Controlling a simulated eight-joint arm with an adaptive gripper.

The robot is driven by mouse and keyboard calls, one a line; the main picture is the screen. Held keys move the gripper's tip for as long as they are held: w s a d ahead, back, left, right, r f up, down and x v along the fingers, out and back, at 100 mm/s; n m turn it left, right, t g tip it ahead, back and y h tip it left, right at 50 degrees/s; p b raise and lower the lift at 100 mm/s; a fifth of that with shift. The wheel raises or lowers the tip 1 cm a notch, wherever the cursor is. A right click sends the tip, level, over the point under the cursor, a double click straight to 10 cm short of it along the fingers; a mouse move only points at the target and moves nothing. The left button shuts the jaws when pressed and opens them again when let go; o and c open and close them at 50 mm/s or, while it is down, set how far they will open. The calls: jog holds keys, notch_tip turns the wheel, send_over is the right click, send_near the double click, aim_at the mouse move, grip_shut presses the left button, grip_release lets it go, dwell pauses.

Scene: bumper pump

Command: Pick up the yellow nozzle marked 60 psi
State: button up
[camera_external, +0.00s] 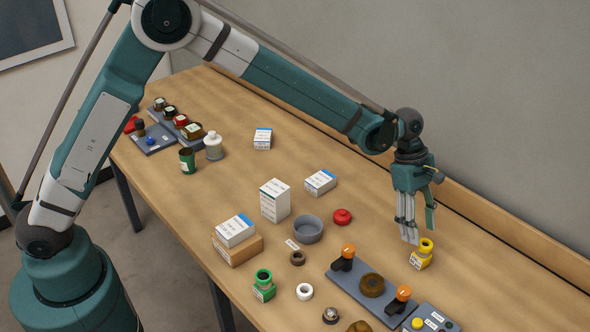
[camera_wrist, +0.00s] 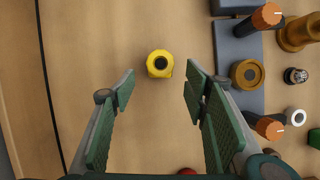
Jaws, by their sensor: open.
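The yellow nozzle (camera_external: 422,253) stands upright on the wooden table, near the back edge at the right. It has a round ringed top, and a small pale label on its base is too small to read. In the wrist view, the yellow nozzle (camera_wrist: 160,64) shows from above with a dark hole in its middle. My gripper (camera_external: 420,228) is open and empty, pointing down just above the nozzle and slightly to its left. In the wrist view, my gripper (camera_wrist: 160,82) has one finger on each side, with the nozzle centred just beyond the fingertips.
A grey board (camera_external: 345,284) with orange-topped clamps lies close in front of the nozzle. A green nozzle (camera_external: 264,287), a white ring (camera_external: 305,291), a grey bowl (camera_external: 308,230) and a red disc (camera_external: 342,216) stand further left. A raised wooden edge (camera_external: 500,243) runs behind.

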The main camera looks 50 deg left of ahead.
aim_at(422, 249)
jog(key=shift+x, duration=1.3)
jog(key=shift+x, duration=2.6)
jog(key=shift+a, duration=0.15)
jog(key=c, duration=1.1)
jog(key=shift+r, duration=5)
